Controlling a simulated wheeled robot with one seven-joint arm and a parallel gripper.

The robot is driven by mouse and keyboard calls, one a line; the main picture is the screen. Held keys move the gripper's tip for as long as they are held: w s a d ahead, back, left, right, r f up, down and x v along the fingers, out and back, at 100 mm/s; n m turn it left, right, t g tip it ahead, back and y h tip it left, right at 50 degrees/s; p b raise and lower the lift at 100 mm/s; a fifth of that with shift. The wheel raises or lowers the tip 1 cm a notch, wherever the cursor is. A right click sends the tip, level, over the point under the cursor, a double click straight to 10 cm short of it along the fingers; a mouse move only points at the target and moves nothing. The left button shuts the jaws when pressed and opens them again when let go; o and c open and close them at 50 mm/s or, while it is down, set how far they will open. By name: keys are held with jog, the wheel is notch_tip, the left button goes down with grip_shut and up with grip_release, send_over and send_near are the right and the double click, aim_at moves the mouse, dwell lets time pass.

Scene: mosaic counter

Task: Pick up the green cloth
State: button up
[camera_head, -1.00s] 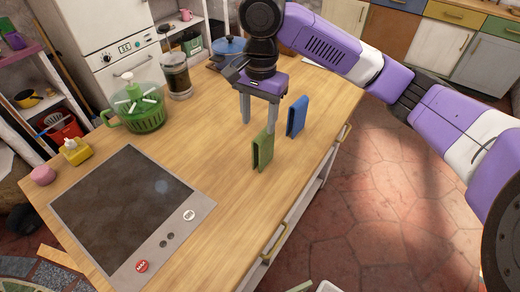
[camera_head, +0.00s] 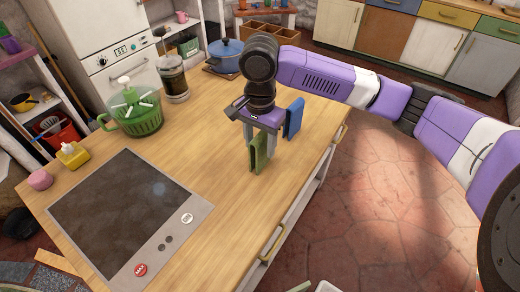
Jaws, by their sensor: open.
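The green cloth (camera_head: 258,154) stands folded and upright on the wooden counter, near its right edge. My gripper (camera_head: 262,146) points down right at the cloth, with its fingers low beside and partly behind it. The gripper is open. The cloth covers part of the fingers, so I cannot tell whether they touch it or stand on both sides of it. A blue cloth (camera_head: 294,118) stands folded just behind and to the right of the gripper.
A dark cooktop (camera_head: 120,210) lies at the front left of the counter (camera_head: 215,150). A green salad spinner (camera_head: 136,115), a French press (camera_head: 173,80) and a blue pot (camera_head: 226,52) stand farther back. The counter left of the cloth is clear.

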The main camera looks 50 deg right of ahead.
grip_shut()
jog(key=shift+r, duration=0.1)
